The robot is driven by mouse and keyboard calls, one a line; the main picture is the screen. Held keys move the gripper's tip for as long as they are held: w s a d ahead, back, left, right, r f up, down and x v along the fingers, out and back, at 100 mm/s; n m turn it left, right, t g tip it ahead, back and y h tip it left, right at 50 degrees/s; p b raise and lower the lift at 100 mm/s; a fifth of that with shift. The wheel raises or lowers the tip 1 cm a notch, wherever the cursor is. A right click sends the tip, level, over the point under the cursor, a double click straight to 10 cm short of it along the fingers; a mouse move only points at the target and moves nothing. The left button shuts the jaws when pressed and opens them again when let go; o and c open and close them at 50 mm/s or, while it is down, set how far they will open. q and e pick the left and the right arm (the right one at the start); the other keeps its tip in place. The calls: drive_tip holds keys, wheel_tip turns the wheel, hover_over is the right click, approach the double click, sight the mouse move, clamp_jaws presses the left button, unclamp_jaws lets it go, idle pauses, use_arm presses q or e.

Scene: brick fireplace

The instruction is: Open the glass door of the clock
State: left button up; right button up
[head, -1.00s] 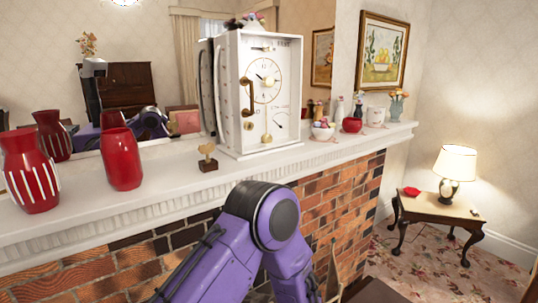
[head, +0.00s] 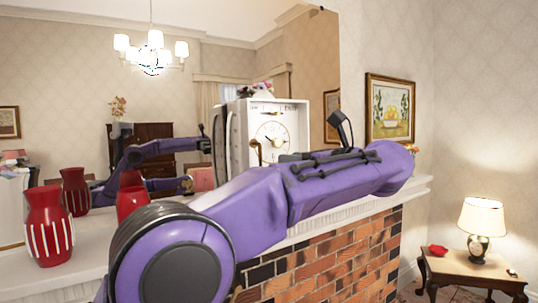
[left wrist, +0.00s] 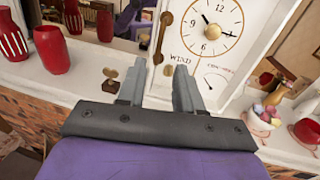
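A white box-shaped clock (head: 238,135) stands on the mantel. My arm covers its lower part in the head view. In the left wrist view its front shows a round dial (left wrist: 212,27) and a long brass handle (left wrist: 163,36) left of the dial. The front looks closed; the glass itself is hard to make out. My left gripper (left wrist: 160,82) is open, with nothing between its fingers. Its fingertips point at the clock's lower front, below the handle and apart from it. My right gripper is not in view.
Red vases (head: 50,228) stand left on the white mantel. A small brass ornament (left wrist: 111,82) sits left of the clock's base. A bowl of colourful items (left wrist: 264,116) is to its right. Behind is a mirror reflecting my arm. A lamp table (head: 470,272) stands far right.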

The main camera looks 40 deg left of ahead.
sight(261, 157)
use_arm(q)
drive_tip(key=p+x, duration=0.3)
drive_tip(key=x, duration=0.7)
drive_tip(key=shift+f, duration=0.15)
drive_tip(key=shift+a, duration=0.1)
drive_tip(key=shift+w+f, duration=0.1)
drive_tip(key=c, duration=0.4)
clamp_jaws()
